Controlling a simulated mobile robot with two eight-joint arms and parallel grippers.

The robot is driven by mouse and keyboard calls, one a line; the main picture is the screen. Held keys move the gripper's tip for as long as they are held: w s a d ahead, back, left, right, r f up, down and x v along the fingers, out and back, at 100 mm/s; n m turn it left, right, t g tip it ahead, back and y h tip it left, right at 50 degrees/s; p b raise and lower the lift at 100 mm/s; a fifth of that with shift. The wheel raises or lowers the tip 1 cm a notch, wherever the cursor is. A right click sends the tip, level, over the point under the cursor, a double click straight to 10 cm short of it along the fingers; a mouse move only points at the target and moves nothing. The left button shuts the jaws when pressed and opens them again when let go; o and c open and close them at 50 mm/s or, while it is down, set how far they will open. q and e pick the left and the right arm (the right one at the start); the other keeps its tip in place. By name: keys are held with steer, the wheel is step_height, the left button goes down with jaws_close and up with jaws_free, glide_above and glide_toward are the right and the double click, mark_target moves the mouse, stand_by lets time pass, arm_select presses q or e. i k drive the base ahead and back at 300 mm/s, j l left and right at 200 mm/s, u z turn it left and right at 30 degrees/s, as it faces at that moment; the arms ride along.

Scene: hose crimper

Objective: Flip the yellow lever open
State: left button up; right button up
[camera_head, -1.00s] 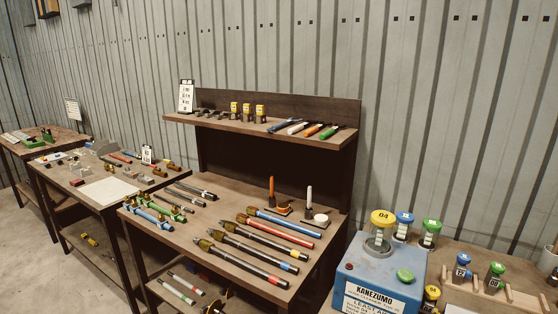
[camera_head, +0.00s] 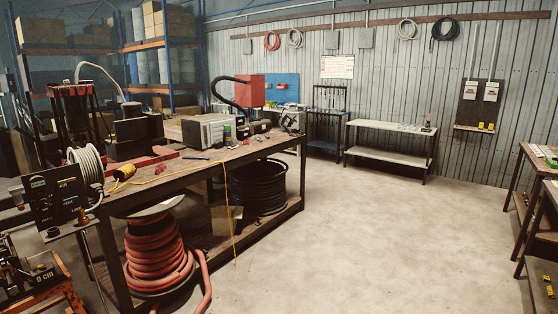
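I cannot make out a yellow lever clearly in the head view. A dark wall panel (camera_head: 468,104) at the right has two whitish boxes (camera_head: 483,91) and small yellow pieces (camera_head: 486,128) below them, too small to identify. A yellow object with a cord (camera_head: 125,172) lies on the long workbench at the left; its kind is unclear. A black control panel (camera_head: 55,197) stands at the bench's near left end. Neither of my grippers is in view.
The long workbench (camera_head: 190,178) carries machines and a white hose coil (camera_head: 86,168). A red hose coil (camera_head: 155,255) sits beneath it. A low table (camera_head: 390,128) stands by the back wall. Wooden tables (camera_head: 536,157) edge the right. The concrete floor (camera_head: 370,235) between is clear.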

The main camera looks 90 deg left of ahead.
mark_target(58, 183)
steer(key=u, duration=4.55)
steer(key=i+l, duration=0.2)
steer(key=i, duration=0.55)
steer(key=i+l, duration=0.2)
steer(key=i, duration=0.55)
steer(key=i+l+z, duration=0.1)
steer(key=i+l, duration=0.15)
steer(key=i, duration=0.5)
steer(key=i+l, duration=0.15)
steer(key=i, duration=0.65)
steer(key=i+l, duration=0.15)
steer(key=i, duration=0.6)
